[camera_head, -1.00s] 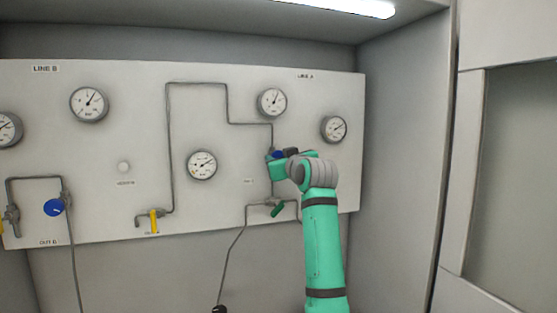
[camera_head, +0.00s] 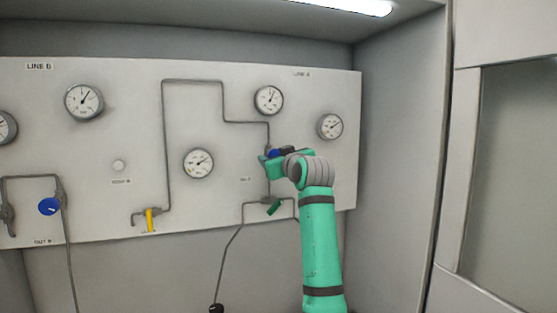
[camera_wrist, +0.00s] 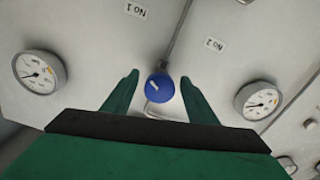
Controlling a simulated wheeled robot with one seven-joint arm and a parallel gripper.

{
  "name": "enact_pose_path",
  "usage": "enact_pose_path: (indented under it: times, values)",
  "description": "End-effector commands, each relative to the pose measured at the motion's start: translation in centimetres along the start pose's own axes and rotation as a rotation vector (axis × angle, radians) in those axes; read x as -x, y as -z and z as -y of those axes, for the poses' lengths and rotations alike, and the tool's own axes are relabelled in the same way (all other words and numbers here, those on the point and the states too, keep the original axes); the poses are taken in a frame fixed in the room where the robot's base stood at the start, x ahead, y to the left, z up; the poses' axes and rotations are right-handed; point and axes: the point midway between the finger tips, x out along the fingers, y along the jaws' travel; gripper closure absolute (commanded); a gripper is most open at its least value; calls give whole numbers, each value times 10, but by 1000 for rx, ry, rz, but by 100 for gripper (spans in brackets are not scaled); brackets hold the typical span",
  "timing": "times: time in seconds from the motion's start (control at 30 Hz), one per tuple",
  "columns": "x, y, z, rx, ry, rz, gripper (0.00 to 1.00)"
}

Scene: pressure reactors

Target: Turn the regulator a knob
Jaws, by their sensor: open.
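The regulator A knob is a round blue knob with a white pointer line (camera_wrist: 159,88), on a grey pipe on the panel's LINE A side. In the wrist view it sits between the two green fingers of my gripper (camera_wrist: 158,92), with a gap showing on each side. The gripper is open. In the head view only part of the blue knob (camera_head: 273,154) shows, and my gripper (camera_head: 268,160) covers the rest of it. I cannot tell how far the fingertips reach along the knob's depth.
Gauges (camera_head: 268,100) and (camera_head: 330,126) flank the pipe on the panel (camera_head: 120,210). A green-handled valve (camera_head: 273,207) sits just below my gripper. A yellow-handled valve (camera_head: 150,220) and another blue knob (camera_head: 49,206) are farther left. A side wall (camera_head: 395,150) stands at the right.

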Motion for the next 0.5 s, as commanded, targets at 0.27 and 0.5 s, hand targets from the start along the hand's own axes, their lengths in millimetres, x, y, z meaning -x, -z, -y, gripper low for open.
enact_pose_path:
  times: [0.27,0.5]
  values:
    - [36,-1,-3,0,-4,-1,47]
    - [76,0,6,0,7,-2,47]
